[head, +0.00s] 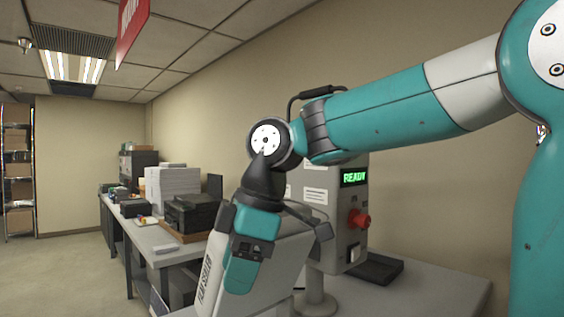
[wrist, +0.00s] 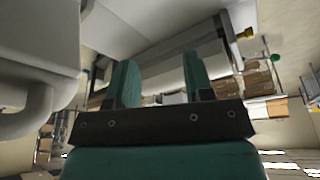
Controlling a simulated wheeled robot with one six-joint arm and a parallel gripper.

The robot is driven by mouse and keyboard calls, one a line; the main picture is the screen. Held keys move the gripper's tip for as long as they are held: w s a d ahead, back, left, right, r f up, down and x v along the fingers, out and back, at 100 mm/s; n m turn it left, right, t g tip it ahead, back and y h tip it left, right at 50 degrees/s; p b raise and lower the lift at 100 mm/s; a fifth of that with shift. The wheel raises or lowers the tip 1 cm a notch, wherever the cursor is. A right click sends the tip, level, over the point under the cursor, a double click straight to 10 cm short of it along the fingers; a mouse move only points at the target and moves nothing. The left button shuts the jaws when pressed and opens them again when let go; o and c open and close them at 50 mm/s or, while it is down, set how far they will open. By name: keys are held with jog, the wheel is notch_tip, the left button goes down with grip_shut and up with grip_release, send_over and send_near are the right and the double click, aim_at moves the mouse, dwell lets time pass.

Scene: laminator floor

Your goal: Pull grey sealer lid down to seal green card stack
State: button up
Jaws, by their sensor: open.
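The sealer's light grey lid (head: 275,265), lettered "FILM SEALER" along its left edge, stands steeply tilted behind my arm in the head view. My gripper (head: 240,274) hangs down in front of its left part and hides some of it. In the wrist view my gripper (wrist: 160,75) has its two teal fingers apart, with a clear gap. A long grey bar or edge (wrist: 212,42) of the machine passes beyond the fingers. Whether it lies between them or only behind them I cannot tell. I see no green card stack in either view.
A grey control box (head: 345,235) with a green "READY" display and a red knob (head: 359,218) stands right of the lid. A black tray (head: 377,268) lies beside it. A side table (head: 172,238) with a printer and paper stacks is at left. Open floor lies farther left.

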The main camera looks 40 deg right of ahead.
jog(key=w+d+r+n+t+h+p, duration=0.1)
jog(key=w+d+r+n+h+p, duration=0.2)
jog(key=d+r, duration=0.6)
jog(key=w+d+r+n+p, duration=0.15)
jog(key=d+r+p, duration=0.4)
jog(key=r, duration=0.75)
jog(key=shift+n, duration=0.45)
jog(key=b+x, duration=0.2)
jog(key=x, duration=0.6)
jog(key=b+x, duration=0.3)
jog(key=x, duration=0.6)
jog(key=shift+d+b, duration=0.25)
jog(key=shift+b, duration=0.1)
jog(key=shift+c, duration=0.2)
grip_shut()
